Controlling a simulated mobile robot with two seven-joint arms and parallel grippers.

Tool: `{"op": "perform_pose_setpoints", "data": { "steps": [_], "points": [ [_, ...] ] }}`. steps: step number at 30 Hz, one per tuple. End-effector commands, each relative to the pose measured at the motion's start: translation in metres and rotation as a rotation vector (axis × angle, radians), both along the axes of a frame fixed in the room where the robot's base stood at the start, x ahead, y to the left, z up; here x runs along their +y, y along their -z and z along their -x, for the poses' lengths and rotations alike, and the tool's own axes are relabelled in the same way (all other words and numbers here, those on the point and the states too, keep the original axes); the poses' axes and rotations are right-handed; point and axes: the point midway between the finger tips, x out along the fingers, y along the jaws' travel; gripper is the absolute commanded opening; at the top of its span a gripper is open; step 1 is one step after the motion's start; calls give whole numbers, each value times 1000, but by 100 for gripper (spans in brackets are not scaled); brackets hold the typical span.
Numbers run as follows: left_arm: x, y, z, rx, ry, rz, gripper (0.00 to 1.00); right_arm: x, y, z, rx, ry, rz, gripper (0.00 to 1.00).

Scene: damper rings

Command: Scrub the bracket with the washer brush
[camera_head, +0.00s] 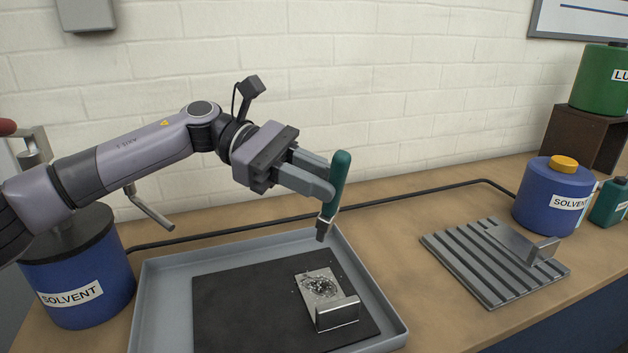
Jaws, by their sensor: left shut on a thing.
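The washer brush has a green handle (339,182) and a dark, metal-collared lower end. My left gripper (326,188) is shut on the handle and holds the brush nearly upright, head down, above the back right part of the grey tray (153,293). The brush head is apart from the bracket. One metal bracket (338,314), with dark speckled grime on its flat plate and an upturned front flange, lies on the black mat (240,312) in the tray. A second, cleaner-looking bracket (512,240) lies on the ribbed grey rack at right. My right gripper is not in view.
The ribbed rack (470,265) sits on the wooden bench right of the tray. Blue solvent cans stand at left (75,285) and right (548,205). A green bottle (609,203) and a dark box (572,135) stand far right. A black cable (400,200) runs along the wall.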

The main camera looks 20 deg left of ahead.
Motion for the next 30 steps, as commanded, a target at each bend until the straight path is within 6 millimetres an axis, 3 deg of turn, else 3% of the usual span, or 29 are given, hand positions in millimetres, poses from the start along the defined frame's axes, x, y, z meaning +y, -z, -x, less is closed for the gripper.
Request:
{"op": "perform_pose_setpoints", "data": {
  "steps": [15, 30],
  "points": [
    [0, 45, 0, 1, -3, 3, 0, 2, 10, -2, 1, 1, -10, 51],
    [0, 50, 0, 0, -3, 3, 0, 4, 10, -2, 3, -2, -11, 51]
  ]
}}
